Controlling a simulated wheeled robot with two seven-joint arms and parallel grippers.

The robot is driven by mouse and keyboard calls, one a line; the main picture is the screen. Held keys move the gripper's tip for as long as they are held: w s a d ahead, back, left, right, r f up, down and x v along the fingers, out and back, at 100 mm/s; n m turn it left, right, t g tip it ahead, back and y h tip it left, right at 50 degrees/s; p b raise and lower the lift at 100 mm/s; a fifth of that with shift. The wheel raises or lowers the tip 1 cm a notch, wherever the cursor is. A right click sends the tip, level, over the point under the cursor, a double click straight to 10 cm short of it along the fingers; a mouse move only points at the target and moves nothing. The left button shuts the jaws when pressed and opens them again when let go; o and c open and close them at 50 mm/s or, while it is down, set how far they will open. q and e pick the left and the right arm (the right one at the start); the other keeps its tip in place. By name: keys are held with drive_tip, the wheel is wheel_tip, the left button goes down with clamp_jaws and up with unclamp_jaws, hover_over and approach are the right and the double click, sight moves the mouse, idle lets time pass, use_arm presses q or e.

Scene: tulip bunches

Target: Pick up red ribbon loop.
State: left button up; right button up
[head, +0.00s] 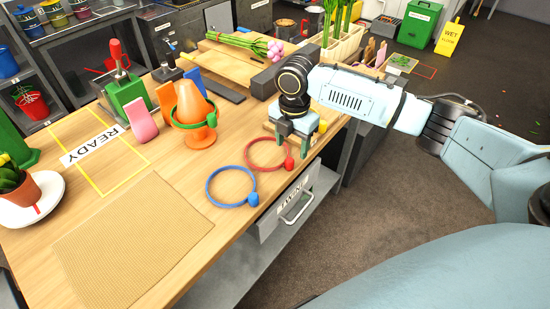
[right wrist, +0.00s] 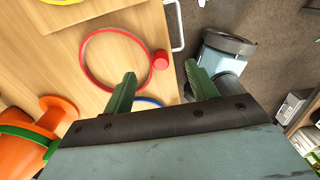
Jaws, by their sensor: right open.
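The red ribbon loop (head: 289,163) lies flat on the wooden table near its front edge, a ring with a small round knob. Its knob (right wrist: 160,60) also shows in the right wrist view. My right gripper (head: 293,146) points down just beyond and right of the loop in the head view. In the right wrist view its fingers (right wrist: 160,72) are apart with nothing held between them, and the red knob appears near the gap. A blue loop (head: 253,199) lies beside the red one, partly hidden by the gripper in the wrist view. My left gripper is not in view.
An orange cone-shaped stand (head: 196,100) carries a green loop (head: 212,119). A yellow loop (head: 322,127) is behind my gripper. A drawer handle (head: 298,207) sticks out below the table edge. A woven mat (head: 130,245) lies bare at the front left.

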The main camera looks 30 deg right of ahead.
sight(288, 159)
drive_tip(key=shift+f, duration=0.4)
drive_tip(key=shift+a+f, duration=0.1)
drive_tip(key=shift+f, duration=0.35)
drive_tip(key=f, duration=0.1)
drive_tip(key=f+b, duration=0.1)
drive_tip(key=f, duration=0.1)
drive_tip(key=shift+w+a+f, duration=0.1)
drive_tip(key=shift+a+f, duration=0.15)
drive_tip(key=shift+f, duration=0.45)
drive_tip(key=shift+c, duration=0.7)
drive_tip(key=c, duration=0.9)
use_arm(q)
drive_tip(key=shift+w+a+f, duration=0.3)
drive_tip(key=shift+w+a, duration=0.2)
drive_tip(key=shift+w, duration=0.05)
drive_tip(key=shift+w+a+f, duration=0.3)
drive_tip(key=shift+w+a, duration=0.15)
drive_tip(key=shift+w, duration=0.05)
